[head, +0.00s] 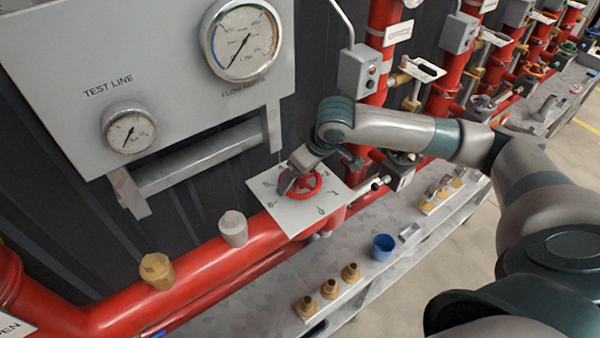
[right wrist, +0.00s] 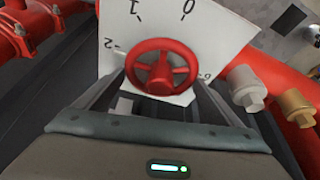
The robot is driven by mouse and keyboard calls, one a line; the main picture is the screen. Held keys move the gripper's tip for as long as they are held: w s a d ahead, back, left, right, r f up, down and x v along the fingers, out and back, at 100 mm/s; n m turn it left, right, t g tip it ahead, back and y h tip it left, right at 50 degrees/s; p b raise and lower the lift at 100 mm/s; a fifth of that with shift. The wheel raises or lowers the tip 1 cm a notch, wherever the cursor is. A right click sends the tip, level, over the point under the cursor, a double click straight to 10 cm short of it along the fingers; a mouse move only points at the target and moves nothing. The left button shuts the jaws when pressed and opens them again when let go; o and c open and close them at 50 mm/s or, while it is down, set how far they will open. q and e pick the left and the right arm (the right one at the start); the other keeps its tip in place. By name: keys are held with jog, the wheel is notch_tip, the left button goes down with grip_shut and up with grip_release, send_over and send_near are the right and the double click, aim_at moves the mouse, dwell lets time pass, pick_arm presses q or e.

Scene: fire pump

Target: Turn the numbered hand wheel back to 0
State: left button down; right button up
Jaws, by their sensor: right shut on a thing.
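The red hand wheel (head: 312,190) sits in front of a white dial plate (head: 290,217) on the red pipe. In the right wrist view the wheel (right wrist: 163,50) is in the middle, with its spokes and hub showing. The plate (right wrist: 215,28) carries 0 above and right of the wheel, 1 at upper left and 2 at left. I cannot make out a pointer on the wheel. My right gripper (head: 297,183) is at the wheel and shut on it, one finger on each side in the right wrist view (right wrist: 162,68). My left gripper is out of view.
A panel with a large gauge (head: 240,40) and a small gauge (head: 129,133) is behind. A grey cap (head: 233,229) and a brass cap (head: 157,271) stand on the pipe. A blue cup (head: 383,247) and brass fittings (head: 330,289) are on the bench below.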

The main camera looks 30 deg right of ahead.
jog(key=m+h, duration=0.2)
jog(key=m, duration=0.3)
jog(key=shift+m, duration=0.3)
jog(key=shift+a, duration=0.1)
jog(key=m+h, duration=0.1)
jog(key=m, duration=0.2)
jog(key=shift+a+f, duration=0.1)
jog(key=m+h, duration=0.1)
jog(key=m, duration=0.1)
jog(key=m+g, duration=0.1)
jog(key=m, duration=0.2)
jog(key=shift+h, duration=0.4)
